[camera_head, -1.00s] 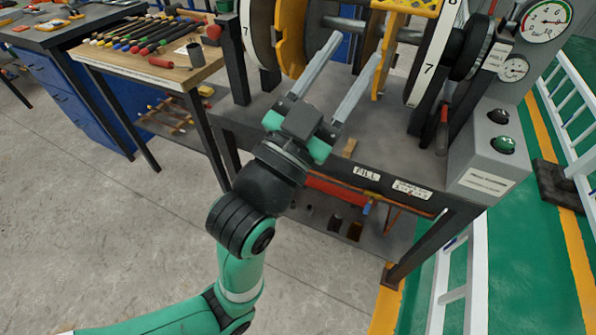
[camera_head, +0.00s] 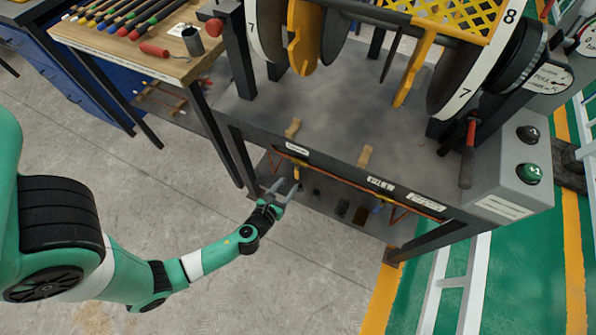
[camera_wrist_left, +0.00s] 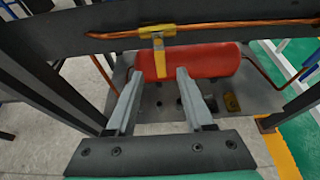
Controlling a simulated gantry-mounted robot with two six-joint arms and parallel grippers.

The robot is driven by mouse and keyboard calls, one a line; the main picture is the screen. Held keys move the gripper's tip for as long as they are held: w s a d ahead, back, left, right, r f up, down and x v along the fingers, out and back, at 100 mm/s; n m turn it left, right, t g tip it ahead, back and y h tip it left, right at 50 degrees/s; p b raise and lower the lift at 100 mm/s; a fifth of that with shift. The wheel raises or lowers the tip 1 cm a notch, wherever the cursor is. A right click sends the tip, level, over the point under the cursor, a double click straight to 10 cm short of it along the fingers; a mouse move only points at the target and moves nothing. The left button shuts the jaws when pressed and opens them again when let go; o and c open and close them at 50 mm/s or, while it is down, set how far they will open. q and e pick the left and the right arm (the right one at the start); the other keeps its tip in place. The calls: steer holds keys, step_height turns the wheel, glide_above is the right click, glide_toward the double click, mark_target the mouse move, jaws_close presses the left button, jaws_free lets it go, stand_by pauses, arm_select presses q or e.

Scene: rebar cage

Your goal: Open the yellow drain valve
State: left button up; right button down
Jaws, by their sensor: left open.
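The yellow drain valve (camera_head: 297,173) hangs below the front edge of the machine bench in the head view. In the left wrist view the yellow valve (camera_wrist_left: 157,44) sits on a copper pipe, its handle pointing down in front of a red cylinder (camera_wrist_left: 212,62). My left gripper (camera_head: 284,185) is open and empty, low in front of the bench. In the left wrist view its two fingers (camera_wrist_left: 159,78) point toward the valve, one on either side of the handle's lower end. I cannot tell whether they touch it. My right gripper is not in view.
The copper pipe (camera_head: 340,178) runs under the front edge of the bench (camera_head: 330,120), with a blue fitting (camera_head: 377,207) farther right. A tool table (camera_head: 120,50) stands at the left. Bench legs flank the space; the floor in front is clear.

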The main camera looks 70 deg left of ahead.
mark_target(296, 173)
arm_select(q)
steer(key=b+x, duration=0.2)
steer(key=x, duration=0.5)
steer(key=shift+w+a+f, duration=0.1)
steer(key=shift+w+f, duration=0.05)
steer(key=shift+w, duration=0.1)
steer(key=shift+w+a+f, duration=0.15)
steer(key=shift+w+a, duration=0.3)
steer(key=shift+c, duration=0.3)
jaws_close()
stand_by(0.3)
